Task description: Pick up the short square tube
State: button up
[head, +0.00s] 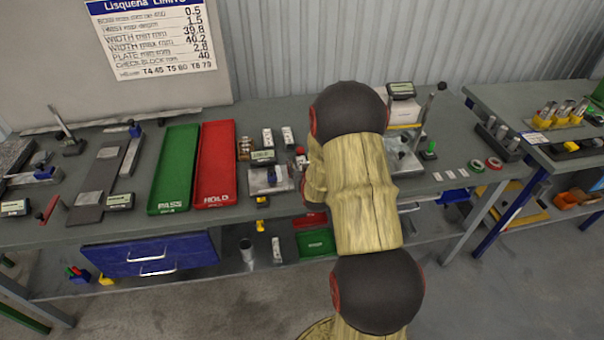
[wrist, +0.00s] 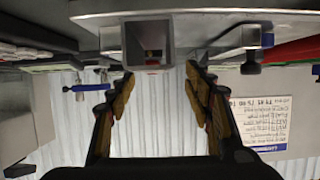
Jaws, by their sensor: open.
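The short square tube (wrist: 148,42) shows in the wrist view as a grey metal piece with its open square end facing the camera. My gripper (wrist: 159,74) is open and empty. The tube appears just above the gap between its fingertips in this upside-down picture, and I see no grip on it. In the head view my arm hides the gripper, and I cannot make out the tube there.
In the head view a green PASS tray (head: 175,168) and a red HOLD tray (head: 216,163) lie left of my arm on the grey table (head: 270,115). A post stand (head: 425,120) is at right.

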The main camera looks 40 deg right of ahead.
aim_at(301, 159)
jog(key=shift+d+b+x, duration=0.25)
jog(key=shift+b+x, duration=0.15)
jog(key=shift+x, duration=2.2)
jog(key=shift+s, duration=0.15)
jog(key=c, duration=0.3)
grip_shut()
jog(key=shift+r, duration=0.1)
